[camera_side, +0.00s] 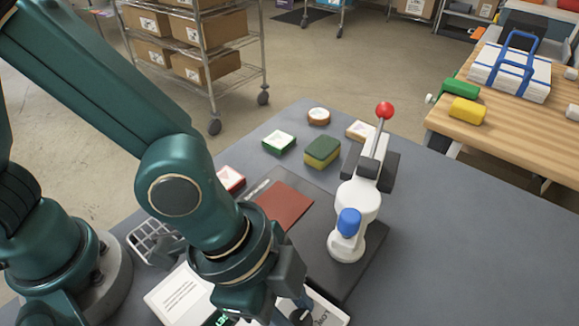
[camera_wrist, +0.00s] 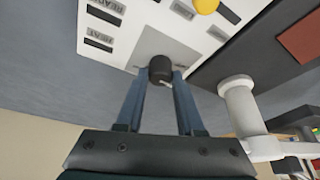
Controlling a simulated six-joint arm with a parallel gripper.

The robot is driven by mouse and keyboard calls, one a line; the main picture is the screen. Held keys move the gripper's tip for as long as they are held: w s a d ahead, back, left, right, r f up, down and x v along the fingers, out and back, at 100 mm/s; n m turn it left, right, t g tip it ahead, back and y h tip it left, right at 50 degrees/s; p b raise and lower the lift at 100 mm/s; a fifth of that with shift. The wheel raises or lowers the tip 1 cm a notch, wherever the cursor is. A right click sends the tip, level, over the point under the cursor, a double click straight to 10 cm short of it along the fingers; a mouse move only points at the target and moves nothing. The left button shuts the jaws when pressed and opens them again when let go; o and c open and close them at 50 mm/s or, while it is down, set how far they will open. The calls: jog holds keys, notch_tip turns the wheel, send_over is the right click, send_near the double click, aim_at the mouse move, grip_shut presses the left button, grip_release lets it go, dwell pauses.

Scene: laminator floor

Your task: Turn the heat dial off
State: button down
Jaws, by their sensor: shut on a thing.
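The heat dial (camera_wrist: 160,68) is a small black knob on a grey plate of the white control panel (camera_wrist: 125,40) in the wrist view. A small light mark shows on its near edge; I cannot read its setting. My gripper (camera_wrist: 160,76) is shut on the dial, one blue-grey finger on each side. In the side view my gripper (camera_side: 296,308) is low at the bottom edge, over the panel (camera_side: 328,308), and the dial is hidden there.
Right of my gripper stands a white lever press (camera_side: 352,205) with a red ball handle (camera_side: 384,110) and a blue knob (camera_side: 349,221). A red-brown sheet (camera_side: 285,204) lies on the bed. A green-yellow sponge (camera_side: 322,151) and small boxes lie behind. The table's right side is clear.

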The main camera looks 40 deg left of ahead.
jog(key=shift+d+n+t+y, duration=0.1)
jog(key=shift+n+t+y, duration=0.4)
jog(key=shift+n, duration=1.4)
jog(key=shift+n+t, duration=0.3)
jog(key=c, duration=0.5)
grip_release()
jog(key=shift+v, duration=2.6)
